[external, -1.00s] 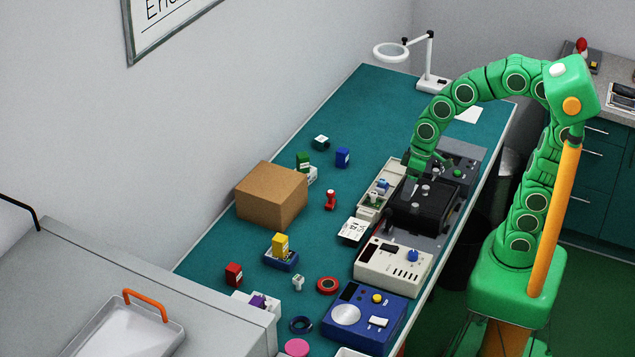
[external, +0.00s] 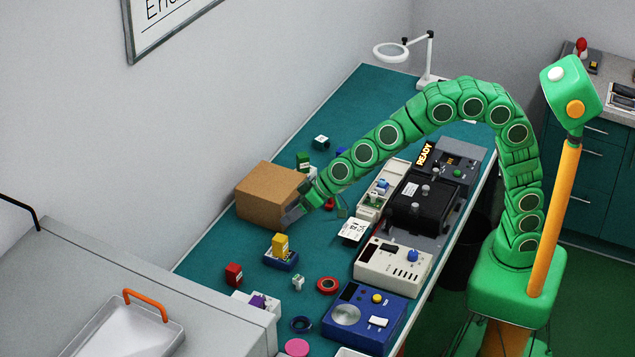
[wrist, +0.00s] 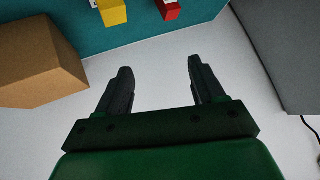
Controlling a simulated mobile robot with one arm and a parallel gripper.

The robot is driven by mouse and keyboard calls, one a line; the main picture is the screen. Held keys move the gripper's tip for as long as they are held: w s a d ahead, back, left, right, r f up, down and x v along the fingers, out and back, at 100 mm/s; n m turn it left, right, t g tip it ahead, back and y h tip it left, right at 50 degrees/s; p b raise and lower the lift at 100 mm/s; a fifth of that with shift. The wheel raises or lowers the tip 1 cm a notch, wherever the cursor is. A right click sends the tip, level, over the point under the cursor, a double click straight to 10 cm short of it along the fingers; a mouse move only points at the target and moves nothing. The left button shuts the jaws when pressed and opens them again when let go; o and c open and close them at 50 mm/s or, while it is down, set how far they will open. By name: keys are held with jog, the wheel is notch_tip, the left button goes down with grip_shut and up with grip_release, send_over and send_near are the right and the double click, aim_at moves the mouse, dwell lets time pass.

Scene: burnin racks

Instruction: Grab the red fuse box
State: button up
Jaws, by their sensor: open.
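The red fuse box (external: 234,274) stands upright on the teal bench at the lower left in the external view, left of the yellow fuse box (external: 280,243). In the wrist view the red fuse box (wrist: 169,10) shows at the top edge, partly cut off, beyond my fingertips. The yellow fuse box (wrist: 112,12) is to its left there. My gripper (external: 315,212) is open and empty, by the right side of the cardboard box and apart from the red fuse box. Its two fingers (wrist: 160,74) are spread in the wrist view.
The cardboard box (external: 264,205) stands close beside my gripper and shows at the left in the wrist view (wrist: 35,60). A blue holder (external: 282,262) sits under the yellow fuse box. A grey cabinet (external: 130,265) borders the near end of the bench.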

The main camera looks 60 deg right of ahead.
aim_at(235, 268)
jog(key=w+a+f+t+h, duration=0.1)
jog(key=w+a+f, duration=0.1)
jog(key=a+f, duration=0.2)
jog(key=w+a+f+m+t+h, duration=0.1)
jog(key=w+a+f+t+h, duration=0.1)
jog(key=w+a+f, duration=0.1)
jog(key=w+a+f+m+t+h, duration=0.1)
jog(key=w+a+f+t, duration=0.1)
jog(key=a+f, duration=0.3)
jog(key=shift+w+a+f+h, duration=0.25)
jog(key=shift+a+f+h, duration=0.15)
jog(key=shift+s+a+f+h, duration=0.15)
jog(key=shift+f+h, duration=0.15)
jog(key=shift+f, duration=0.2)
jog(key=shift+x, duration=4)
jog(key=shift+r, duration=0.1)
jog(key=c, duration=1.1)
jog(key=shift+o, duration=0.2)
